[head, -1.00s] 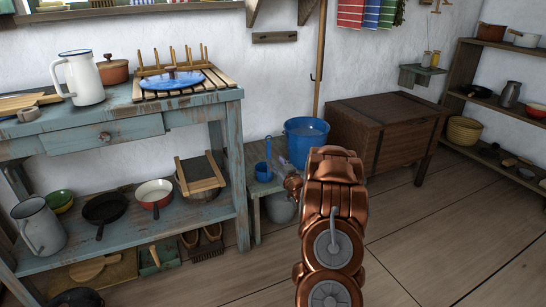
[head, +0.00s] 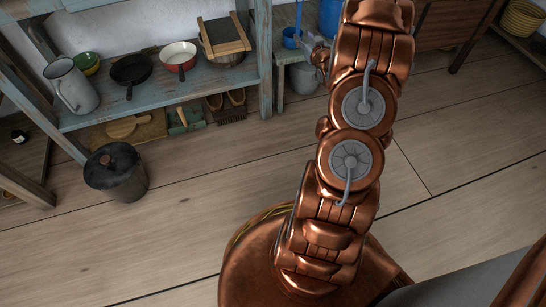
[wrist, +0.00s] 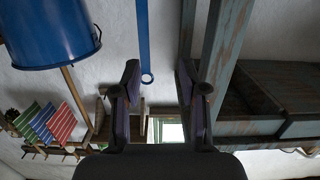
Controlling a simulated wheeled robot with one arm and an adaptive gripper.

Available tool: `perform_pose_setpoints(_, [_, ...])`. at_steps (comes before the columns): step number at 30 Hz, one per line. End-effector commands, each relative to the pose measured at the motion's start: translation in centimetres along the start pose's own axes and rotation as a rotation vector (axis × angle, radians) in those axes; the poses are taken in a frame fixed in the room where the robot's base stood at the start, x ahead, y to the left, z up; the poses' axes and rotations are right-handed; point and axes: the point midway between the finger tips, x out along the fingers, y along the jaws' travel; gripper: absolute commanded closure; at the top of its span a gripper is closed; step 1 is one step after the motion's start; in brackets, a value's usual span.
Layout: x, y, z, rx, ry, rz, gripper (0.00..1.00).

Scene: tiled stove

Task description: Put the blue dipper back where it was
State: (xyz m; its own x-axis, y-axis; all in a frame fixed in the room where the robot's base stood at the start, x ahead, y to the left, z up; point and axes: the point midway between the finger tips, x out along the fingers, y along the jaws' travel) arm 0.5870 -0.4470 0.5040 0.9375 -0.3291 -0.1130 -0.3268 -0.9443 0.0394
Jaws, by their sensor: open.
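The blue dipper (head: 290,38) stands on the small bench (head: 280,82) in the head view, its handle upright. In the wrist view, which looks upside down, its long blue handle (wrist: 143,40) with a ring at the end hangs between my two fingers, apart from both. My gripper (head: 310,44) is beside the dipper in the head view; in the wrist view its jaws (wrist: 158,75) are open and empty. The dipper's cup is out of the wrist view. The blue bucket (wrist: 45,32) is at the upper left of the wrist view.
The blue-grey worktable's lower shelf (head: 215,83) with pans is left of the bench. A grey pail (head: 303,78) is under the bench. A dark lidded pot (head: 117,172) stands on the floor. The wooden chest (head: 440,22) is to the right. Open floor lies in front.

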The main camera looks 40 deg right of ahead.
Motion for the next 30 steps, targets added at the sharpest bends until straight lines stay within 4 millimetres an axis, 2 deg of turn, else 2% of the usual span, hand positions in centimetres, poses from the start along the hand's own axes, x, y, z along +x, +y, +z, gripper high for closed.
perform_pose_setpoints(1, [0.2,-1.5,-0.7,-0.019,-0.045,-0.006,0.57])
perform_pose_setpoints(7, [-1.0,-6.2,-0.7,-0.074,-0.288,0.002,0.57])
perform_pose_setpoints(14, [-5.6,-11.8,-0.6,-0.116,-0.562,0.006,0.57])
perform_pose_setpoints(20, [-12.1,-16.6,-0.6,-0.142,-0.793,-0.005,0.57])
perform_pose_setpoints(23, [-16.2,-19.0,-0.5,-0.153,-0.911,-0.019,0.57])
perform_pose_setpoints(29, [-25.7,-23.5,-0.7,-0.176,-1.147,-0.062,0.57])
perform_pose_setpoints(30, [-27.8,-24.2,-0.7,-0.183,-1.196,-0.075,0.57])
